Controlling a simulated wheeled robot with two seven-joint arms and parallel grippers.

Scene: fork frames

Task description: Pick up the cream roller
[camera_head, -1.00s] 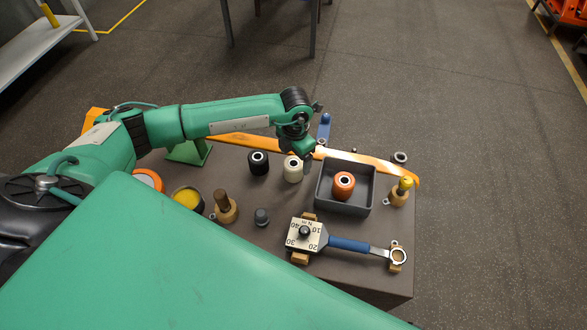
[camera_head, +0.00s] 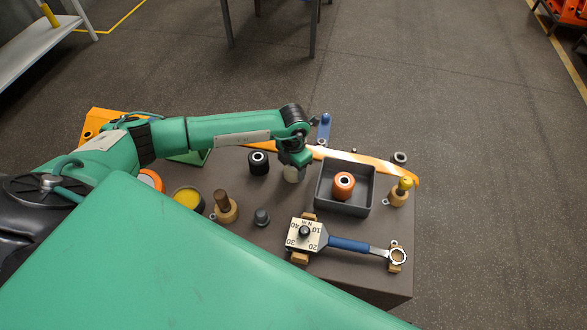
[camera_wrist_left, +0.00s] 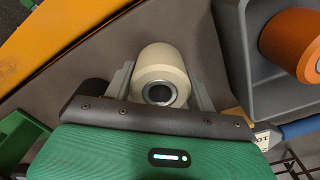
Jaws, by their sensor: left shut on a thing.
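The cream roller (camera_head: 293,174) stands on the dark table between the black roller and the grey tray. In the head view my left gripper (camera_head: 296,163) is right over it and hides its top. In the left wrist view the cream roller (camera_wrist_left: 162,72) sits between the two grey fingers of my left gripper (camera_wrist_left: 161,88), with its metal bore facing the camera. The gripper is shut on the roller, one finger on each side. The roller still appears to be at table level. My right gripper is not in view.
The grey tray (camera_head: 324,200) with an orange roller (camera_head: 344,183) stands close on the right. A black roller (camera_head: 258,164) stands on the left. A long orange bar (camera_head: 350,157) lies behind. A torque wrench (camera_head: 348,244) lies in front.

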